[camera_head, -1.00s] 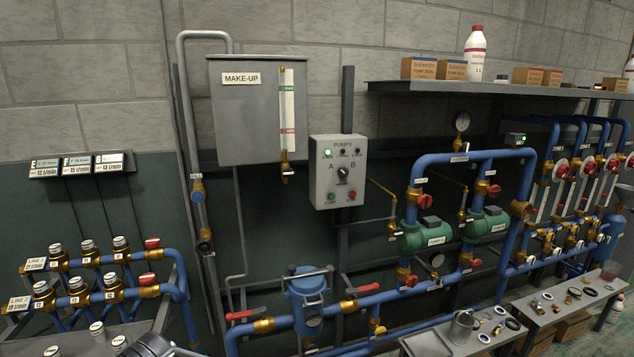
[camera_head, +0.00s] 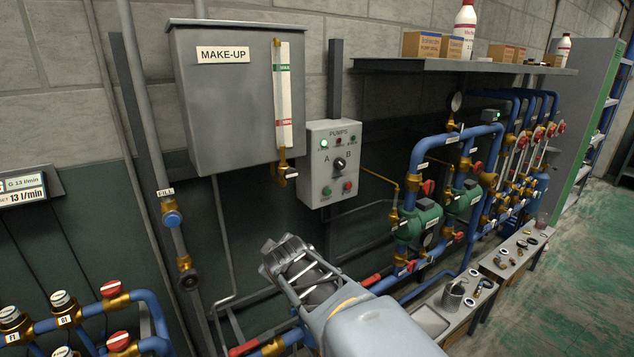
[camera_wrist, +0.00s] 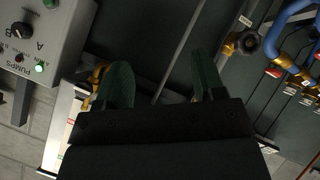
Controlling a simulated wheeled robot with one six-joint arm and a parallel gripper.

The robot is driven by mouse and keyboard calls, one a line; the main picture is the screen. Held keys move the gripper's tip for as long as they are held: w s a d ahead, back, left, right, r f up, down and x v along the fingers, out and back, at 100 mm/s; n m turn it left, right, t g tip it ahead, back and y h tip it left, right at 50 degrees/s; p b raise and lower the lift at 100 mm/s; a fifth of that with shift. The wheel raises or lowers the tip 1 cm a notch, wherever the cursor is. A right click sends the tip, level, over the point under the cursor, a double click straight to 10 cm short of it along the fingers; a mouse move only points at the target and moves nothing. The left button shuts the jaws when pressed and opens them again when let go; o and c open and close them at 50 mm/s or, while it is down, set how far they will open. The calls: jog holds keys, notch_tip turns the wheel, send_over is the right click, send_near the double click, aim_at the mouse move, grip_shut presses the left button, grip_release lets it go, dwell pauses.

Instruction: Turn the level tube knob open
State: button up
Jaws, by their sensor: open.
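The grey MAKE-UP tank (camera_head: 222,110) hangs on the wall and carries a level tube (camera_head: 283,95) with green and red marks on a white strip. In the wrist view, my gripper's two fingers (camera_wrist: 163,82) are spread. The brass valve (camera_wrist: 97,76) shows there beside the left finger, which partly hides it. Whether the knob is turned cannot be told.
The PUMPS control box (camera_head: 333,163) is just right of the valve; it also shows in the wrist view (camera_wrist: 35,40). The FILL pipe (camera_head: 150,130) runs left of the tank. Green pumps (camera_head: 420,220) and blue pipes stand to the right. A shelf (camera_head: 460,67) is above them.

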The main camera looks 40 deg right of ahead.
jog(key=w+d+r+n+t+h+p, duration=0.1)
jog(key=w+d+r+n+t, duration=0.25)
jog(key=d+r, duration=0.3)
jog(key=n+t+y+p, duration=0.2)
jog(key=n+t+y, duration=0.15)
jog(key=n, duration=0.55)
send_near(291, 175)
jog(key=shift+t+h, duration=0.4)
jog(key=shift+h, duration=0.05)
jog(key=w+p, duration=0.1)
jog(key=w, duration=0.4)
jog(key=w+d+p, duration=0.1)
jog(key=w, duration=0.2)
jog(key=shift+w+f+p, duration=0.2)
jog(key=shift+f+p, duration=0.1)
jog(key=shift+f, duration=0.05)
jog(key=shift+s, duration=0.1)
jog(key=c, duration=0.9)
jog(key=shift+f+n+b, duration=0.2)
jog(key=shift+n+b, duration=0.15)
jog(key=shift+b, duration=0.4)
jog(key=shift+n+b, duration=0.6)
jog(key=shift+b, duration=0.3)
jog(key=n+b, duration=0.2)
jog(key=shift+b, duration=0.4)
jog(key=shift+r+n+b, duration=0.2)
jog(key=shift+n+b, duration=0.15)
jog(key=shift+n, duration=0.05)
